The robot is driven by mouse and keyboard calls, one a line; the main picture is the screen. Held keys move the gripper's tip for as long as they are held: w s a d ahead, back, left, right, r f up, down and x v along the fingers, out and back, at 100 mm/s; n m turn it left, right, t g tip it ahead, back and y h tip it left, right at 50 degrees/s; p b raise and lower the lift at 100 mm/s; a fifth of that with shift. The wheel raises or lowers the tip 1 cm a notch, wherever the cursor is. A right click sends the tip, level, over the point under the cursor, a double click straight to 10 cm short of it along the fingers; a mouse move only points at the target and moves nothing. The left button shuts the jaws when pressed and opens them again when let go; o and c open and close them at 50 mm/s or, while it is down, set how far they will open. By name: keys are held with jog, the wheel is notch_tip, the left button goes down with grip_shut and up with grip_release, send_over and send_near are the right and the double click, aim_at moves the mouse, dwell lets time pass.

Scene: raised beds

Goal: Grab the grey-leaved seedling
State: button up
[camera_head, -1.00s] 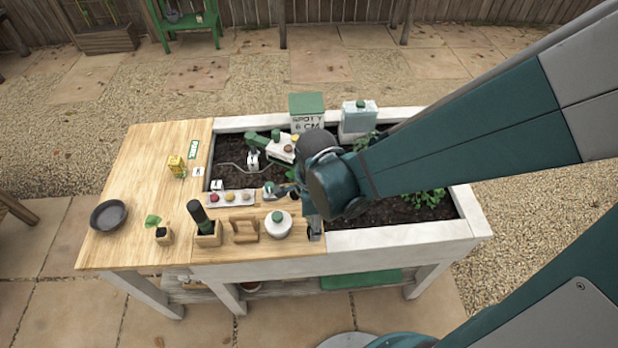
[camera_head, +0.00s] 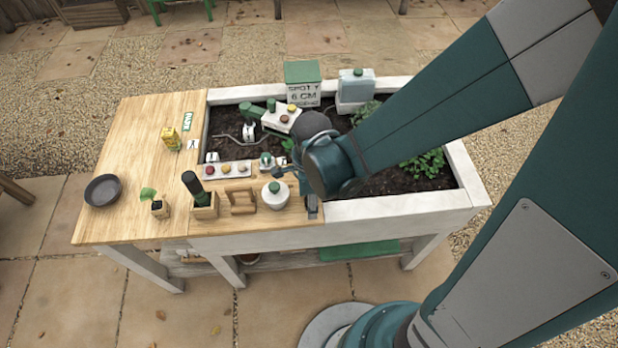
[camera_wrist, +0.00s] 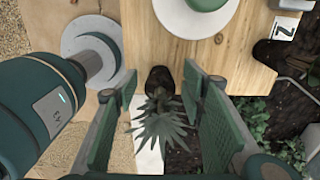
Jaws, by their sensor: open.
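The grey-leaved seedling (camera_wrist: 158,122) shows in the wrist view, with spiky grey-green leaves and a dark soil plug (camera_wrist: 160,80) at the edge of the wooden top. My gripper (camera_wrist: 161,95) is open, with one green-padded finger on each side of the seedling. There are gaps between the pads and the plant, so it is not held. In the head view my gripper (camera_head: 312,207) is low at the front edge of the bed, right of the white lidded jar (camera_head: 275,194). My arm hides most of the seedling there.
A wooden holder (camera_head: 241,201), a dark-handled tool in a block (camera_head: 206,212) and a green seedling (camera_head: 149,195) stand left of the jar. A tray of coloured pieces (camera_head: 227,169) lies behind. The left wooden top (camera_head: 130,150) has free room around a dark dish (camera_head: 103,190).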

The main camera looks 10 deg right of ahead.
jog(key=c, duration=0.8)
jog(key=shift+c, duration=0.2)
jog(key=shift+r, duration=0.1)
jog(key=shift+r+p, duration=1.5)
jog(key=shift+r, duration=3.4)
